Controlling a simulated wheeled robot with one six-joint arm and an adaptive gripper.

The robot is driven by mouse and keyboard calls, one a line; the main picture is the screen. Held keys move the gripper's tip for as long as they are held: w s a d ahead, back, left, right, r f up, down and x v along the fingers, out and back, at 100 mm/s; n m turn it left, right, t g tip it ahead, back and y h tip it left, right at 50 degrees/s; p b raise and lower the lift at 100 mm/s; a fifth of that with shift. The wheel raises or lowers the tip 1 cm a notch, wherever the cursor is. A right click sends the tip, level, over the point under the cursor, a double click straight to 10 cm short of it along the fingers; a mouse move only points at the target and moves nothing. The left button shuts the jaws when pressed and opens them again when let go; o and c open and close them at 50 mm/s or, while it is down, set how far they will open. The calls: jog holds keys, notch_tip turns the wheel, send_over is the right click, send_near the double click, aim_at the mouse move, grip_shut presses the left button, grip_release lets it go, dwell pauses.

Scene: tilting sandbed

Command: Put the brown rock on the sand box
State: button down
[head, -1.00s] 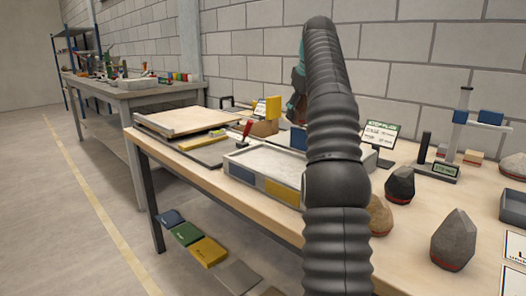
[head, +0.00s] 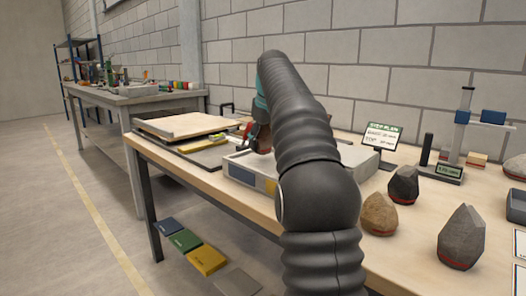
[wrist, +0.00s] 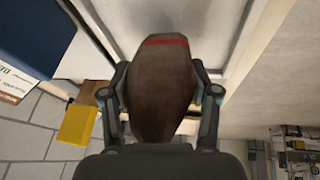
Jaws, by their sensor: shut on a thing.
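My gripper (wrist: 163,88) is shut on the brown rock (wrist: 160,95), a dark brown stone with a red band near its far end. One finger presses on each side of it. In the head view the held rock (head: 262,140) shows only in part beside my arm. The sand box is the pale, low-walled box (head: 358,158) on the bench, with coloured front panels. My arm hides much of it. In the wrist view the rock is over the box's pale surface (wrist: 188,22), with a soft shadow on it. I cannot tell whether they touch.
A tan rock (head: 379,214), a black rock (head: 403,186) and a grey rock (head: 461,238) stand on the bench to the right. A small sign (head: 382,137) stands behind the box. A wooden tray (head: 180,124) lies to the left. A yellow block (wrist: 77,125) shows in the wrist view.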

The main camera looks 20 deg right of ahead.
aim_at(263, 148)
jog(key=shift+f, duration=1.2)
jog(key=shift+f+b, duration=0.25)
jog(key=shift+b, duration=0.15)
jog(key=shift+c, duration=1.3)
grip_release()
jog(key=shift+r, duration=0.35)
jog(key=p+v, duration=0.3)
jog(key=v, duration=0.8)
jog(key=shift+p, duration=0.3)
jog(key=shift+s+r, duration=0.15)
jog(key=shift+r, duration=0.25)
jog(key=shift+a, duration=0.1)
